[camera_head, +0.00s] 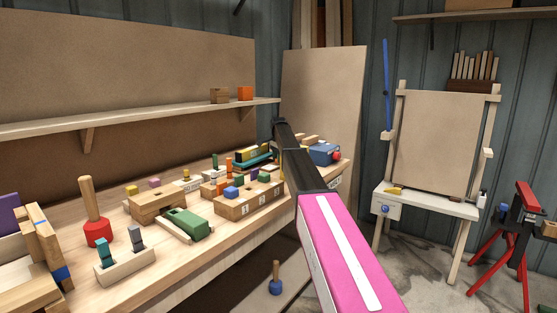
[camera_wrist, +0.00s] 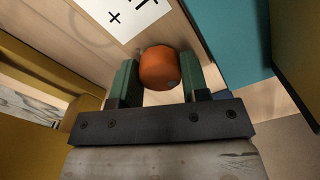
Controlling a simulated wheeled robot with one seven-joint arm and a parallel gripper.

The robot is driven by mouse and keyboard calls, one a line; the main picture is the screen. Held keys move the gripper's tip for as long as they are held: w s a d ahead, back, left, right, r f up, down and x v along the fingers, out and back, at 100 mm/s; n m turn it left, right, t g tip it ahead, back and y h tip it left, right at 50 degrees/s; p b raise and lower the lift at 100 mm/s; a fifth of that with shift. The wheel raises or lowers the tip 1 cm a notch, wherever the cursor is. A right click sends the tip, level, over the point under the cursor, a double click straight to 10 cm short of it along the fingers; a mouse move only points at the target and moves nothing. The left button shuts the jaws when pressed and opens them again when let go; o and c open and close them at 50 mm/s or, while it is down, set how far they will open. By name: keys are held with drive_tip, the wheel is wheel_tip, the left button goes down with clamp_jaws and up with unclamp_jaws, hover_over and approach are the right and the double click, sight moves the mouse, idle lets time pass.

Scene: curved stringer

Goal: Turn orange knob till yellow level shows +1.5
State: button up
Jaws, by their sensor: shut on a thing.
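The orange knob (camera_wrist: 160,68) shows in the middle of the wrist view, rounded, with a small grey spot on its side. My gripper (camera_wrist: 157,76) has one green finger on each side of the knob and is shut on it. A white card (camera_wrist: 128,14) with black plus marks lies on the wood just beyond the knob. No level reading of +1.5 can be made out. In the head view a teal and yellow piece (camera_head: 246,158) stands on the bench beside my arm. My arm hides the knob and the fingers there.
In the wrist view a teal block (camera_wrist: 232,38) stands close on the right and a yellow surface (camera_wrist: 40,58) on the left. The wooden bench (camera_head: 165,284) carries several wooden toys, a red-based peg (camera_head: 97,232) and a green block (camera_head: 187,222). A shelf (camera_head: 150,119) runs above.

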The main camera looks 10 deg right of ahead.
drive_tip(key=o, duration=0.6)
drive_tip(key=shift+o, duration=0.2)
drive_tip(key=shift+r, duration=0.15)
wheel_tip(320, 180, up, 11)
drive_tip(key=shift+f, duration=0.2)
